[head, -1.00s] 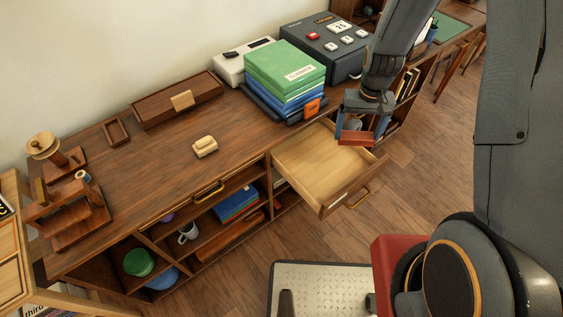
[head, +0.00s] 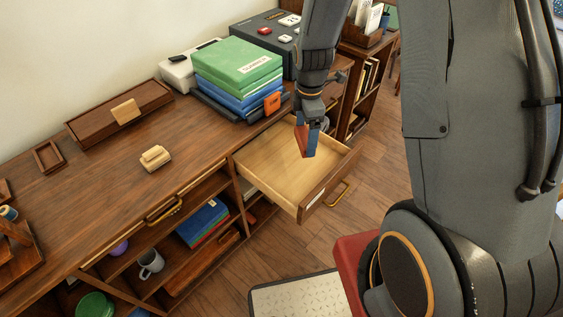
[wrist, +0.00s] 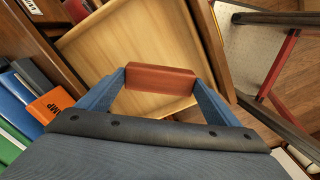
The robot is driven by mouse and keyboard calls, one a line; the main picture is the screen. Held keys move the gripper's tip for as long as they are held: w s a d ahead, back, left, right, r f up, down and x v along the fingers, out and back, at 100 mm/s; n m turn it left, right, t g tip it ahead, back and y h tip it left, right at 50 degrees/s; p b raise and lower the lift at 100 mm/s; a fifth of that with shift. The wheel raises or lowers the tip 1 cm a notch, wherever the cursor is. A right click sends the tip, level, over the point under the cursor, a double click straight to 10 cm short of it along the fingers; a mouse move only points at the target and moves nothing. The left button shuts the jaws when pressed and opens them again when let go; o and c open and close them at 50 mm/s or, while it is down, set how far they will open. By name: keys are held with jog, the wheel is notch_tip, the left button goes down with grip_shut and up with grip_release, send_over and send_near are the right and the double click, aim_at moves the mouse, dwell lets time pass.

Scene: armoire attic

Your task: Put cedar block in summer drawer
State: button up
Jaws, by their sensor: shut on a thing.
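My gripper (head: 306,138) is shut on a reddish-brown block (wrist: 160,78), which spans its two blue fingers in the wrist view. The block also shows in the head view (head: 300,138), partly hidden by a finger. An open wooden drawer (head: 270,167) with a pale, empty interior stands out from the desk. Its front has a brass handle and a small label too small to read. My gripper is over the drawer's back right part. In the wrist view the drawer's floor (wrist: 120,45) lies behind the block, and the block appears above it, apart from it.
A pale wooden piece (head: 155,158) lies on the desktop (head: 100,195). Open shelves sit left of the drawer. A bookcase (head: 362,95) stands at the right.

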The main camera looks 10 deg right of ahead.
aim_at(305, 136)
jog(key=n, duration=0.1)
jog(key=f+n+b, duration=0.2)
jog(key=shift+w+f+n, duration=0.1)
jog(key=shift+w+n, duration=0.15)
jog(key=shift+n, duration=0.15)
jog(key=n+b, duration=0.1)
jog(key=f+n, duration=0.1)
jog(key=n, duration=0.1)
jog(key=shift+w+b, duration=0.1)
jog(key=shift+b, duration=0.3)
jog(key=shift+f, duration=0.2)
jog(key=shift+f+p, duration=0.3)
jog(key=shift+f, duration=4.4)
jog(key=shift+f, duration=0.1)
jog(key=o, duration=1)
